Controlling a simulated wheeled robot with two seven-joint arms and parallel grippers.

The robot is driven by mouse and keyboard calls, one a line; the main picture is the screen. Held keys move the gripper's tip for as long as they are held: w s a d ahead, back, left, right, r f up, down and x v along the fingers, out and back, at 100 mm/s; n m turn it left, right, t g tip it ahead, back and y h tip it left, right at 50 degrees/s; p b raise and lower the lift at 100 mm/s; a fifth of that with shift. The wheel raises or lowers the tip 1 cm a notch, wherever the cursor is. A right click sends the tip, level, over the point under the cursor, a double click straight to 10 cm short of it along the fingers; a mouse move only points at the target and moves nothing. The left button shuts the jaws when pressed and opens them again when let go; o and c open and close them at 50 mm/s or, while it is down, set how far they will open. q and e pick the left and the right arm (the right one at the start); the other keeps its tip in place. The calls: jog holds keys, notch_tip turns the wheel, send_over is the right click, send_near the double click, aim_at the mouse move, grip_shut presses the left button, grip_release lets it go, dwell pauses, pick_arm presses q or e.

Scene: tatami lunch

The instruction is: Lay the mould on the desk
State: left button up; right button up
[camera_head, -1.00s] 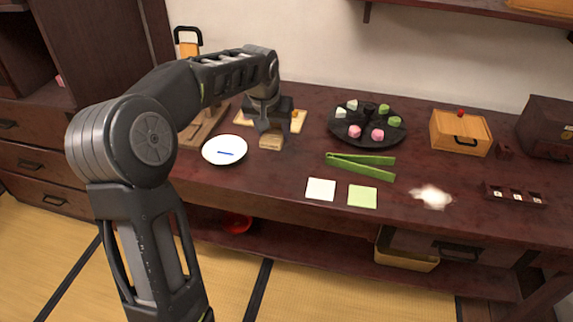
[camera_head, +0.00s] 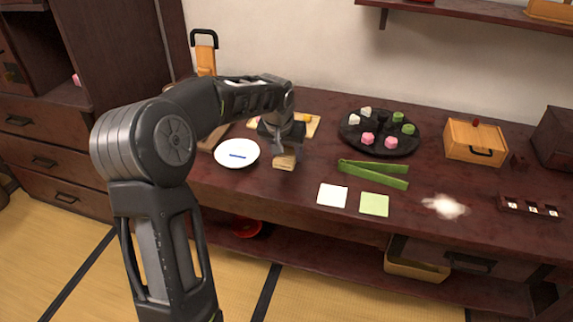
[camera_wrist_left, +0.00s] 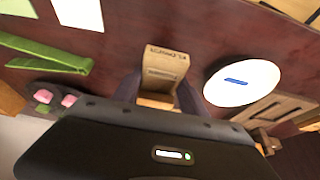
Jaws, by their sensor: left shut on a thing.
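The mould, a small pale wooden block (camera_head: 285,163), is between the fingers of my left gripper (camera_head: 286,150). In the left wrist view the mould (camera_wrist_left: 165,66) sticks out beyond the fingertips, with small dark marks on its face. My left gripper (camera_wrist_left: 160,95) is shut on it. The mould is over the dark red-brown desk (camera_head: 310,170), just right of a white plate. I cannot tell whether its underside touches the desk. My right gripper is not in view.
The white plate (camera_head: 237,154) with a blue stick lies close left. Green tongs (camera_head: 374,174), a white square (camera_head: 332,195) and a green square (camera_head: 374,204) lie right. A black tray (camera_head: 378,133) of sweets stands behind. Bare desk lies in front of the mould.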

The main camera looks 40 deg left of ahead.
aim_at(286, 174)
pick_arm(q)
notch_tip(286, 174, down, 5)
jog(key=shift+r, duration=0.15)
